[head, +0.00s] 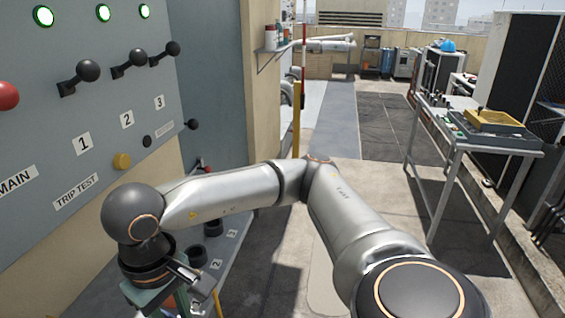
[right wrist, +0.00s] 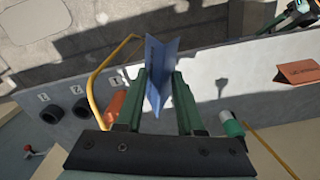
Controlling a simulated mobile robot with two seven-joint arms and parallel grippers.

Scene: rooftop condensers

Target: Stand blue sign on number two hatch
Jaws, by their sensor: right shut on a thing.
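The blue sign (right wrist: 160,72), a folded panel, is between the green fingers of my right gripper (right wrist: 160,98) in the right wrist view. The gripper is shut on it and holds it over a grey ledge (right wrist: 205,80). In the head view my right gripper (head: 172,303) is at the lower left, with the sign hidden. Black round fittings (right wrist: 82,107) stand by number labels on the ledge; a label 2 (head: 217,263) shows in the head view. I cannot tell which surface is the number two hatch. A green and black part (right wrist: 296,14) at the upper right may be my left gripper.
An orange sign (right wrist: 297,72) lies on the ledge at right; another orange piece (right wrist: 115,104) is beside the fingers. A yellow rail (right wrist: 97,80) curves nearby. A lever panel (head: 95,130) rises at left. A workbench (head: 480,135) stands at right.

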